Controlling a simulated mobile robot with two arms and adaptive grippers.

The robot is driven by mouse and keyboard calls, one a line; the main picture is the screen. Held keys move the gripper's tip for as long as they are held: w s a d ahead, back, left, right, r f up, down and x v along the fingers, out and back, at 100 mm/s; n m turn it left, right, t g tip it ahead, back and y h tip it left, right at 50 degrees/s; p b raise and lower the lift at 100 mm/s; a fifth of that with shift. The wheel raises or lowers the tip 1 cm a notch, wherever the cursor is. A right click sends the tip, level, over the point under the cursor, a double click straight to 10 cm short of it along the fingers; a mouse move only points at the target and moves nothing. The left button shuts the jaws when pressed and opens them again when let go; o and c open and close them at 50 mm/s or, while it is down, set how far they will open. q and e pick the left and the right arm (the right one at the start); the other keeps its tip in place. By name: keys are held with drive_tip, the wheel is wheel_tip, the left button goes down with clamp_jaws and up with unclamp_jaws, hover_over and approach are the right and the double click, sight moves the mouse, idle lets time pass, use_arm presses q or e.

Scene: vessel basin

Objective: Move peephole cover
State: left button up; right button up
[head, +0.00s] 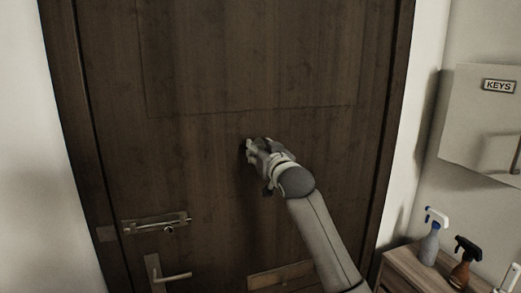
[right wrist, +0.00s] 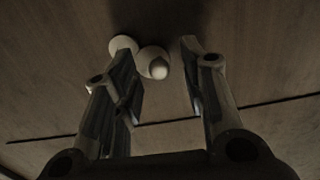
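The dark wooden door (head: 200,80) fills the middle of the head view. My right gripper (head: 251,149) is up against the door's middle and hides the peephole there. In the right wrist view, two pale round pieces of the peephole and its cover (right wrist: 153,62) sit on the door side by side. One piece is between the fingers; the other is partly behind the left fingertip. My right gripper (right wrist: 156,46) is open, with a wide gap between its fingers. Whether a finger touches the cover I cannot tell. My left gripper is not in view.
A door latch (head: 155,222) and a lever handle (head: 172,277) are at the door's lower left. A key cabinet (head: 480,125) hangs on the right wall. Spray bottles (head: 431,240) stand on a wooden cabinet (head: 400,268) at the lower right.

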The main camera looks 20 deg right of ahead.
clamp_jaws()
drive_tip(key=shift+d, duration=0.1)
drive_tip(key=shift+w+d+f+n, duration=0.1)
drive_tip(key=shift+d+f+n, duration=0.4)
drive_tip(key=shift+n, duration=2.05)
drive_tip(key=shift+s+d+f+n, duration=0.1)
drive_tip(key=shift+d+f+n, duration=0.4)
drive_tip(key=shift+n, duration=2)
drive_tip(key=shift+w+d+f+n, duration=0.1)
drive_tip(key=shift+d+f+n, duration=0.4)
drive_tip(key=shift+n, duration=2.05)
drive_tip(key=shift+d+r, duration=0.1)
unclamp_jaws()
